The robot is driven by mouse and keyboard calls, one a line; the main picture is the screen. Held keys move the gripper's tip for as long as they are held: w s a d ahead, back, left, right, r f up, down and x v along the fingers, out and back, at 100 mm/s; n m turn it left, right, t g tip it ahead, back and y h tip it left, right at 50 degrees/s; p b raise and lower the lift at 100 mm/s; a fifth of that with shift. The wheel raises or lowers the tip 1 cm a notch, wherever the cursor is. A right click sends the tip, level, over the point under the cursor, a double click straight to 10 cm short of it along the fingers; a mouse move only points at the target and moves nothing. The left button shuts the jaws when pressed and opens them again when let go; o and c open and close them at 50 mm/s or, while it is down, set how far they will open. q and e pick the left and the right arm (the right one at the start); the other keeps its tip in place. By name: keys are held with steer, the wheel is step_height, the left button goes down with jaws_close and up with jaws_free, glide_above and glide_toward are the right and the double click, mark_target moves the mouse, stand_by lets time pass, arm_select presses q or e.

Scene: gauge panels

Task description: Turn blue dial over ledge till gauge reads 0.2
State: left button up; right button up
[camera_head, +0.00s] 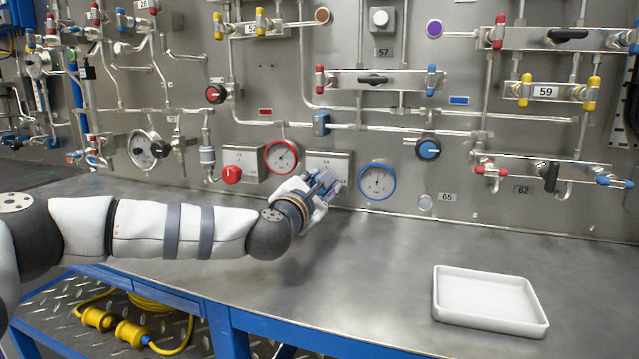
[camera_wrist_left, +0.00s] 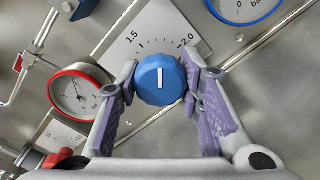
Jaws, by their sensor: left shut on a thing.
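My left gripper (camera_head: 325,183) is at the wall panel just above the ledge. In the left wrist view its two fingers (camera_wrist_left: 160,88) are closed on either side of a blue dial (camera_wrist_left: 160,80). My right gripper is not in view.
A red-ringed gauge (camera_head: 281,157) and a red dial (camera_head: 231,174) are left of the gripper. Another blue knob (camera_head: 428,149) is higher at the right. A white tray (camera_head: 490,318) lies on the metal ledge (camera_head: 380,270), which is otherwise mostly clear.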

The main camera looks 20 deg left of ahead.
arm_select(q)
steer(key=shift+m, duration=0.6)
steer(key=o, duration=1.2)
steer(key=shift+c, duration=0.2)
steer(key=s, duration=1.2)
steer(key=shift+a, duration=0.25)
